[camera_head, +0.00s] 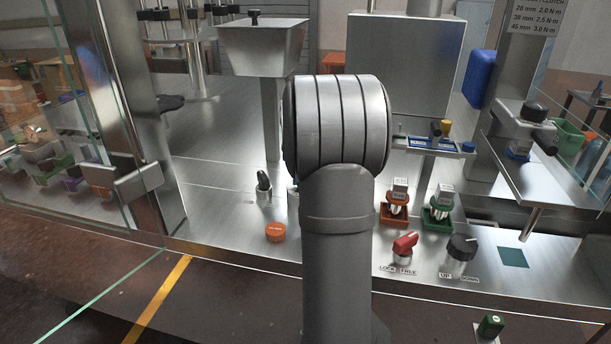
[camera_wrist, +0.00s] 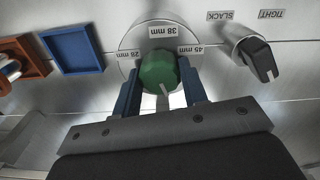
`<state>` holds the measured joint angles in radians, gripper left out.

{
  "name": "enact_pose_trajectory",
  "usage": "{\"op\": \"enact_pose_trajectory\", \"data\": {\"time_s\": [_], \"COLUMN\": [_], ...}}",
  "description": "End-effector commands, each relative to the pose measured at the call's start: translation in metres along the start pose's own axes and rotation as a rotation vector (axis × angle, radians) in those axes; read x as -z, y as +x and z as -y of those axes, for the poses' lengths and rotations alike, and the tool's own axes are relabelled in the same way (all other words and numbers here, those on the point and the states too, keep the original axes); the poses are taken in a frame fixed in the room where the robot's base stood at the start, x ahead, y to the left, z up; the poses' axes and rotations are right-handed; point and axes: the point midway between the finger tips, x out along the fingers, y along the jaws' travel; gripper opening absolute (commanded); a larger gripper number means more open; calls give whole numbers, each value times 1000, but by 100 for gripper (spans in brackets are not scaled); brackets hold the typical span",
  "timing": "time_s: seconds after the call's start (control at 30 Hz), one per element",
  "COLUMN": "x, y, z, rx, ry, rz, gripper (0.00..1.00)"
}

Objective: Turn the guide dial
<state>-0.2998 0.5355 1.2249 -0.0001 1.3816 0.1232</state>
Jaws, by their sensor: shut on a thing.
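The guide dial (camera_wrist: 158,72) is a green round knob on a pale disc in the wrist view. Labels 28 mm, 38 mm and 45 mm (camera_wrist: 188,49) stand around its far side. A white line on the knob's near part points down in the picture, slightly right, toward my gripper. My gripper (camera_wrist: 161,88) has one blue finger on each side of the knob and is shut on it. In the head view my own arm hides the dial and my gripper.
A black knob (camera_wrist: 258,57) marked SLACK and TIGHT stands right of the dial in the wrist view; a blue square tray (camera_wrist: 74,51) is at left. In the head view, a red LOCK/FREE knob (camera_head: 404,246), a black UP/DOWN knob (camera_head: 462,247) and an orange disc (camera_head: 275,231) flank my arm.

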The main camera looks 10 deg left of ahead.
Motion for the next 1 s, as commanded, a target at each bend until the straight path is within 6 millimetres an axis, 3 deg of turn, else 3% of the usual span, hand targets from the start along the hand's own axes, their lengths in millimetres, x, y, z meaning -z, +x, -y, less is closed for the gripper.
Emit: {"op": "enact_pose_trajectory", "data": {"time_s": [0.4, 1.0], "x": [0, 0], "y": [-1, -1], "z": [0, 0], "rx": [0, 1], "ry": [248, 308], "rz": [-2, -3], "gripper": [17, 16]}}
